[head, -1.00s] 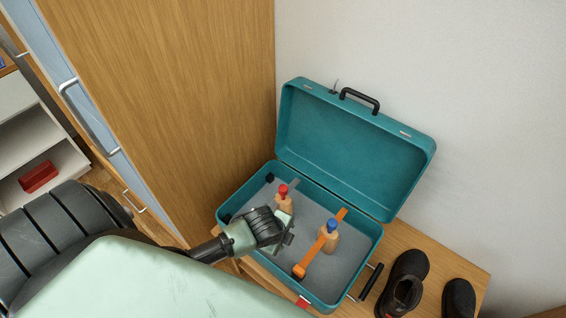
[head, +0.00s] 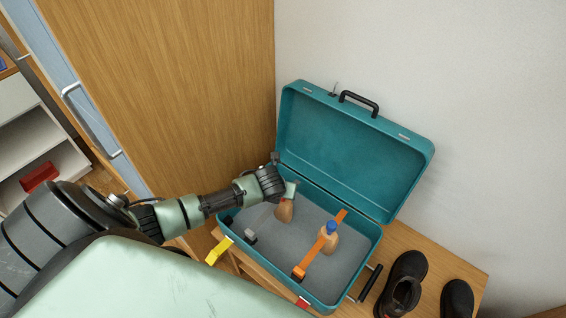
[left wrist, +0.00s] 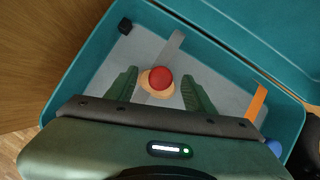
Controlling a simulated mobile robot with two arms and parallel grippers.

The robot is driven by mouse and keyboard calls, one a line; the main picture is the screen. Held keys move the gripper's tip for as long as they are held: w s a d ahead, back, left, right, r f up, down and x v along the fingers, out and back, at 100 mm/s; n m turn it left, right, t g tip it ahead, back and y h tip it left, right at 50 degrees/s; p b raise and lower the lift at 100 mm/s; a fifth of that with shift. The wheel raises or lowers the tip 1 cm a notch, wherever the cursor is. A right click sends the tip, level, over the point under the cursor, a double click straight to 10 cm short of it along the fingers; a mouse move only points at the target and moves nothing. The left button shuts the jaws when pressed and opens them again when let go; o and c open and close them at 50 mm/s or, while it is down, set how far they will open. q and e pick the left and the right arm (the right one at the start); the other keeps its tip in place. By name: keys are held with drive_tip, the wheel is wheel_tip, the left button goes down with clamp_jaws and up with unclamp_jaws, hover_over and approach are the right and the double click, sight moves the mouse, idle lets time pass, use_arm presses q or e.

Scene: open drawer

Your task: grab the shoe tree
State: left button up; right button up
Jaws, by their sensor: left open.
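A wooden shoe tree with a red knob (left wrist: 162,76) stands in the open teal suitcase (head: 370,262). In the head view its wooden part (head: 285,212) shows below my left gripper (head: 288,190), which hides the knob. In the left wrist view the knob lies between the two green fingers of my left gripper (left wrist: 160,80), with gaps on both sides. The gripper is open, above the shoe tree. A second wooden shoe tree with a blue knob (head: 331,227) stands to the right, beside an orange strap (head: 320,246). My right gripper is out of view.
The raised lid (head: 355,150) stands behind the suitcase, against the white wall. A wooden cabinet (head: 180,110) rises on the left. Black shoes (head: 403,280) stand on the bench at right. A grey strap (left wrist: 172,48) runs beside the red-knobbed shoe tree.

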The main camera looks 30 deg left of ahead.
use_arm(q)
drive_tip(key=shift+x, duration=1.2)
clamp_jaws()
idle(0.5)
